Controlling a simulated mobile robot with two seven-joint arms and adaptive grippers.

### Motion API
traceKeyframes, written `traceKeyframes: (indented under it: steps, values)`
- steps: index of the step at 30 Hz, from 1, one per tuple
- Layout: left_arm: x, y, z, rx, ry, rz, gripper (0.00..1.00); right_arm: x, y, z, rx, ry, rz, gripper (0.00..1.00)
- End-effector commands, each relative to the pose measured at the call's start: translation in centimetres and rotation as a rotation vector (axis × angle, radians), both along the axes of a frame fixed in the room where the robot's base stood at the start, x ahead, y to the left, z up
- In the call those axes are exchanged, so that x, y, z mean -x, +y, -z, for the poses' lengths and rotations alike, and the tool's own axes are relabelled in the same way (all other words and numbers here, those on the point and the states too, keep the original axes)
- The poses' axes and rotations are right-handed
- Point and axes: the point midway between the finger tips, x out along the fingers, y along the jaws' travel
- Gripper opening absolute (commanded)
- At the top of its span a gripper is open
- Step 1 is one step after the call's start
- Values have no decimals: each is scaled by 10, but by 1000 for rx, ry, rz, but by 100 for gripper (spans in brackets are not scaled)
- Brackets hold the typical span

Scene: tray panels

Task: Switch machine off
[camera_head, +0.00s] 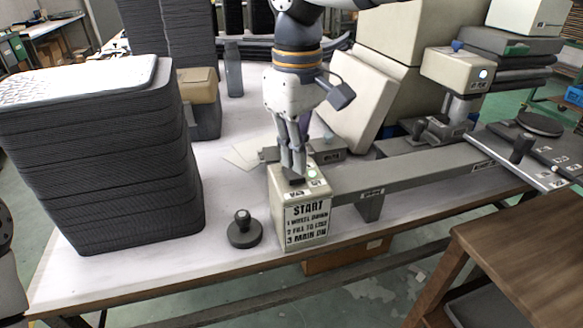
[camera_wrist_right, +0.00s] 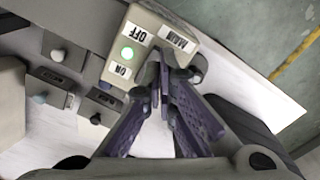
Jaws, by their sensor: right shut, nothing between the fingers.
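The cream switch box (camera_head: 306,215) stands at the table's front edge, with a START list on its front. Its top shows MAIN, OFF and ON labels in the right wrist view (camera_wrist_right: 118,75). My left gripper is not in view.
A tall stack of dark trays (camera_head: 115,165) stands left on the white table (camera_head: 225,170). A black knob (camera_head: 244,230) lies left of the box. A grey beam (camera_head: 420,170) runs right from the box to the machine. A wooden stool (camera_head: 530,250) stands front right.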

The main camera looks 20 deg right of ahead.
Motion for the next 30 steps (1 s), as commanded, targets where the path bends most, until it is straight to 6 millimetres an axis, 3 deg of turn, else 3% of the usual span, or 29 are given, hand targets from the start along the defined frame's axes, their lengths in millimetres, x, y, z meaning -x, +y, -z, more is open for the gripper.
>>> traceKeyframes:
  steps: [30]
  values:
    - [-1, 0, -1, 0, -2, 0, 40, 0, 0, 9, 0, 0, 0, 0]
